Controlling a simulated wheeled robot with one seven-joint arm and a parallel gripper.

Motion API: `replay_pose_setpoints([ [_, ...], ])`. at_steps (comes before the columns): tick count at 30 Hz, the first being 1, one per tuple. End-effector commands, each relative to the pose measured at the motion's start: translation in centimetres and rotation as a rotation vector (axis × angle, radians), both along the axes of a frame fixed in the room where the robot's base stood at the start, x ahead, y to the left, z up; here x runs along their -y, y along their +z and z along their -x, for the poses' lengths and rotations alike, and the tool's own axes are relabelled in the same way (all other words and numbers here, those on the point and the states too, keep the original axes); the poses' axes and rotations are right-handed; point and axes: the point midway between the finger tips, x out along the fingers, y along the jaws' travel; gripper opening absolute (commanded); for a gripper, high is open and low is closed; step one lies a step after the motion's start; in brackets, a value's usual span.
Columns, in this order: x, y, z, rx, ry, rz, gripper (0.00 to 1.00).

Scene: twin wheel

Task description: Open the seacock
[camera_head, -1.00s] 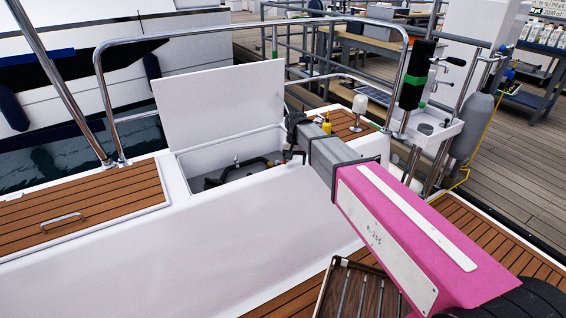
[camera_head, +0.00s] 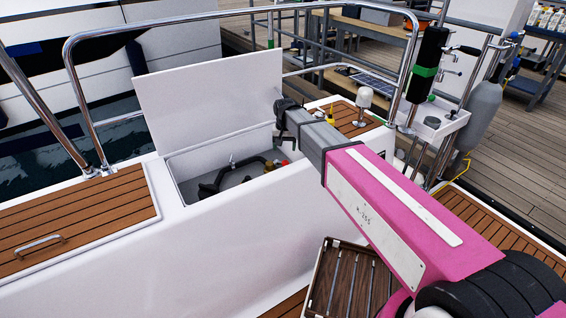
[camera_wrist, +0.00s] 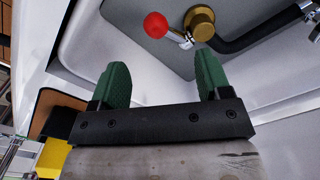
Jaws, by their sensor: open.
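The seacock shows in the wrist view as a brass body (camera_wrist: 200,22) with a metal lever ending in a red ball (camera_wrist: 155,25). A black hose (camera_wrist: 255,35) runs right from the brass body. In the head view the red ball (camera_head: 285,162) is small, inside the open locker (camera_head: 180,180) below my arm. My gripper (camera_wrist: 162,75) has two green fingers, spread apart and empty. The red ball and lever lie beyond the fingertips, apart from them. In the head view my fingers are mostly hidden or too small to make out.
The white locker lid (camera_head: 210,100) stands raised behind the opening. The locker's white front wall (camera_head: 240,225) lies below my arm. A steel rail (camera_head: 75,90) curves behind the lid. A wooden grate (camera_head: 345,285) stands under my arm. A yellow item (camera_head: 330,118) sits right of the locker.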

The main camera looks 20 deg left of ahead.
Motion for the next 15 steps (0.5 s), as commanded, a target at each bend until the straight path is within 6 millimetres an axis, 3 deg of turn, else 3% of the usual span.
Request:
replay_pose_setpoints([
  [15,0.0,-8.1,0.0,-0.001,0.0,0.0,0.71],
])
